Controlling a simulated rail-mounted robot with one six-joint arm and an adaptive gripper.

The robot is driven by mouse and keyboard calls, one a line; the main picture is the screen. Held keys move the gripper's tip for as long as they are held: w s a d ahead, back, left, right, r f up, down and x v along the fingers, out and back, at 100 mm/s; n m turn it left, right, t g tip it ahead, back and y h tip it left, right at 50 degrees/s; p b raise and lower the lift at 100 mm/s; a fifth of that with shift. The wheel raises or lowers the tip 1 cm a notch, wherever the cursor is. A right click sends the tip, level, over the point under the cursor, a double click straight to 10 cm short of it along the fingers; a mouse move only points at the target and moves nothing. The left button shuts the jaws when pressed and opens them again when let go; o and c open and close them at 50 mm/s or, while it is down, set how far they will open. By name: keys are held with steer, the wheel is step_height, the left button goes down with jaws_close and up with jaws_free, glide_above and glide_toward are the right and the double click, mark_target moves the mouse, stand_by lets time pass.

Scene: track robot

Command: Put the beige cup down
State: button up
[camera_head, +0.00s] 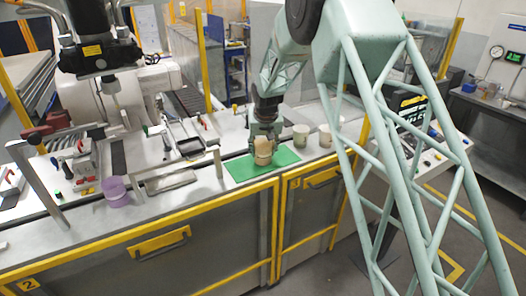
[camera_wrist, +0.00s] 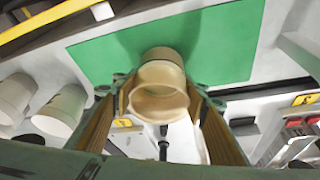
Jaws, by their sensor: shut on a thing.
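The beige cup (camera_head: 263,152) is held by my gripper (camera_head: 264,131) over the green mat (camera_head: 240,170) on the worktop. In the wrist view the cup (camera_wrist: 160,100) sits between the two fingers of my gripper (camera_wrist: 161,92), which are shut on its sides. Its round rim faces the wrist camera, and its far end is in front of the green mat (camera_wrist: 105,55). I cannot tell whether its base touches the mat.
Two pale cups, one nearer (camera_head: 300,135) and one farther right (camera_head: 326,136), stand just right of the mat. A purple cup (camera_head: 116,191) and a grey metal frame (camera_head: 218,160) stand to the left. The mat around the beige cup is clear.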

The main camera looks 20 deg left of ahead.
steer(key=shift+f, duration=0.15)
steer(key=o, duration=0.8)
steer(key=shift+o, duration=0.2)
steer(key=shift+r, duration=0.25)
steer(key=v, duration=1.1)
steer(key=shift+r, duration=0.4)
steer(key=shift+s+d, duration=0.1)
